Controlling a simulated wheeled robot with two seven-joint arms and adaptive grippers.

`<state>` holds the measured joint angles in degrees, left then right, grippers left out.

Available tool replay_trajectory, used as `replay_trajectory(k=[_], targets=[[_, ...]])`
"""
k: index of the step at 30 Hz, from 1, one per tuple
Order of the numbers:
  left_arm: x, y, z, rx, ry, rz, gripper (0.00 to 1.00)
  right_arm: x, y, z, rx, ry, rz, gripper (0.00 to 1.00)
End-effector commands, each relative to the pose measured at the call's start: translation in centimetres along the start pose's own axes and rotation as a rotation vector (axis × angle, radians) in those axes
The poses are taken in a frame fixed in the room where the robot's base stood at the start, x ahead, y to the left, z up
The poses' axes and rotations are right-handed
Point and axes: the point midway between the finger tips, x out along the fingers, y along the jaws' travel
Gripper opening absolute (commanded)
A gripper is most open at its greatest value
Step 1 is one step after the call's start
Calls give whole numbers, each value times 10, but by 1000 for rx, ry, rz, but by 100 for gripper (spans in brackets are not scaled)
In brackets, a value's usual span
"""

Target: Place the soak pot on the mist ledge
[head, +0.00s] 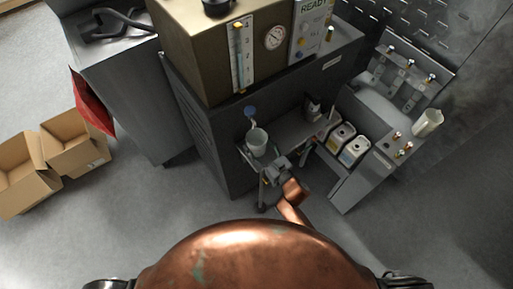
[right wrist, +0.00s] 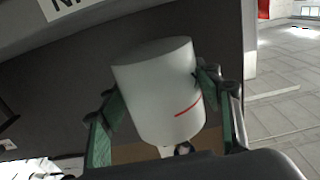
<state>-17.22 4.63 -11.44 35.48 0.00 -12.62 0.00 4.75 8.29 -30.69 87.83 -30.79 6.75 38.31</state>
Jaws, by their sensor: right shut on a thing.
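The soak pot (head: 257,139) is a pale cup at the front of the dark machine in the head view. In the right wrist view it is a white cylinder (right wrist: 160,92) with a short red line, slightly tilted in the picture. My right gripper (head: 263,155) is shut on it, with green-padded fingers (right wrist: 165,108) on both sides. A narrow grey ledge (head: 243,152) shows beside and below the pot, under a blue knob (head: 250,112); it may be the mist ledge. I cannot tell whether the pot touches it. My left gripper is not in view.
The brass-coloured cabinet (head: 190,45) with a gauge stands above the dark machine base (head: 205,130). White jugs (head: 355,149) stand on a low shelf at right, near a grey bench (head: 375,168) with a pale pitcher (head: 427,122). Open cardboard boxes (head: 70,142) lie at left. Front floor is clear.

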Motion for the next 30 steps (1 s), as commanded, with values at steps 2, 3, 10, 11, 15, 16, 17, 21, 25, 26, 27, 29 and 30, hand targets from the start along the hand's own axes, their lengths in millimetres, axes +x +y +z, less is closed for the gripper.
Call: replay_trajectory(k=[2, 3, 10, 11, 15, 16, 17, 21, 25, 26, 27, 29, 30], targets=[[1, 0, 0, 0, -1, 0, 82, 3, -1, 2, 0, 3, -1, 30], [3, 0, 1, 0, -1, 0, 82, 5, -1, 4, 1, 2, -1, 30], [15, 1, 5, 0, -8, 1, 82, 6, -1, 37, 1, 0, 0, 30], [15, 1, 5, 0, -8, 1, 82, 6, -1, 38, 1, 0, 0, 30], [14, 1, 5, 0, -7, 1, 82, 6, -1, 36, -1, 3, -1, 30], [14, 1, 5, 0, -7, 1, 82, 6, -1, 36, -1, 3, -1, 30], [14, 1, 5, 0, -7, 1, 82, 6, -1, 36, -1, 3, -1, 30], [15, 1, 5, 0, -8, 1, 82, 6, -1, 39, -1, 2, -1, 30], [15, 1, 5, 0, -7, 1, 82, 6, -1, 40, -1, 1, -1, 65], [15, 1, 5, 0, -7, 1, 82, 6, -1, 40, -1, 1, -1, 67], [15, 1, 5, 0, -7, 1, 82, 6, -1, 39, -1, 1, -1, 69], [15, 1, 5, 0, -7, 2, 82, 6, -1, 39, -1, 1, -1, 74], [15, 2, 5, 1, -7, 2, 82, 6, -1, 39, -1, 1, -1, 76]])
